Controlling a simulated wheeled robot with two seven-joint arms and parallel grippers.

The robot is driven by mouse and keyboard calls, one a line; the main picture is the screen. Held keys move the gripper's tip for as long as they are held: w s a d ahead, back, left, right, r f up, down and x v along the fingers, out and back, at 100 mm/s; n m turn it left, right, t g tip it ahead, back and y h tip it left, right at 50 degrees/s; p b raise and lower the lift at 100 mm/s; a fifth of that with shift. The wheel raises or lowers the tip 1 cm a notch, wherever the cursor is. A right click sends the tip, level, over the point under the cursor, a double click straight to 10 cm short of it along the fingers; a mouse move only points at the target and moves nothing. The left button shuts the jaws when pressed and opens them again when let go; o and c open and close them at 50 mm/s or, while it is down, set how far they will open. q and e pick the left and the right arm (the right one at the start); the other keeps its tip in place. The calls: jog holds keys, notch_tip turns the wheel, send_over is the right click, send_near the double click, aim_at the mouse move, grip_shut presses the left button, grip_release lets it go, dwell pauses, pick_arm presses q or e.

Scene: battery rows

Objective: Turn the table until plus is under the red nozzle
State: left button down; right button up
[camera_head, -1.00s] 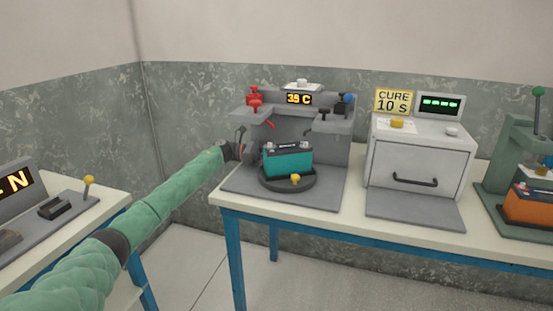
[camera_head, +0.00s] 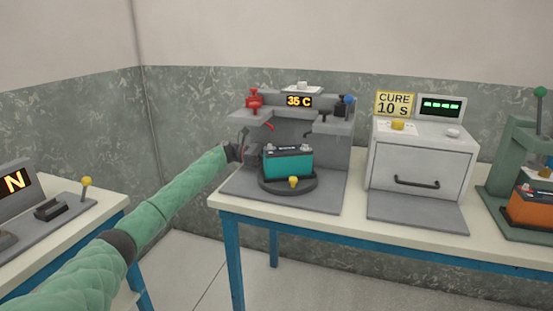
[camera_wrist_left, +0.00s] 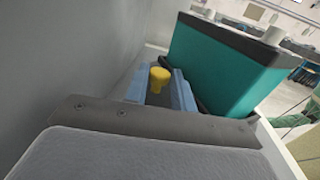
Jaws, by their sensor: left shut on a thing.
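A teal battery (camera_head: 288,163) stands upright on a round dark turntable (camera_head: 312,185) with a yellow knob (camera_head: 293,182) at its front. The red nozzle (camera_head: 269,127) hangs above the battery's left side and a black nozzle (camera_head: 308,135) above its right side. The terminals are too small to tell which is plus. My left gripper (camera_wrist_left: 160,88) is shut on a yellow knob (camera_wrist_left: 159,79) between its blue fingers, close beside the battery (camera_wrist_left: 215,70). In the head view its wrist is at the station's left side and its fingers are hard to see. My right gripper is not in view.
The station display (camera_head: 299,101) reads 35 C. A grey oven (camera_head: 420,160) with a "CURE 10 S" sign (camera_head: 394,103) stands to the right. A green press (camera_head: 520,150) with an orange battery (camera_head: 530,207) is farther right. A side table with a yellow lever (camera_head: 86,182) is at left.

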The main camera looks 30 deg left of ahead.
pick_arm(q)
jog(key=shift+r, duration=0.15)
jog(key=c, duration=1.2)
grip_release()
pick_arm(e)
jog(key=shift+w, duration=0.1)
pick_arm(q)
jog(key=shift+o, duration=0.2)
jog(key=shift+a, duration=0.3)
jog(key=shift+v, duration=3.65)
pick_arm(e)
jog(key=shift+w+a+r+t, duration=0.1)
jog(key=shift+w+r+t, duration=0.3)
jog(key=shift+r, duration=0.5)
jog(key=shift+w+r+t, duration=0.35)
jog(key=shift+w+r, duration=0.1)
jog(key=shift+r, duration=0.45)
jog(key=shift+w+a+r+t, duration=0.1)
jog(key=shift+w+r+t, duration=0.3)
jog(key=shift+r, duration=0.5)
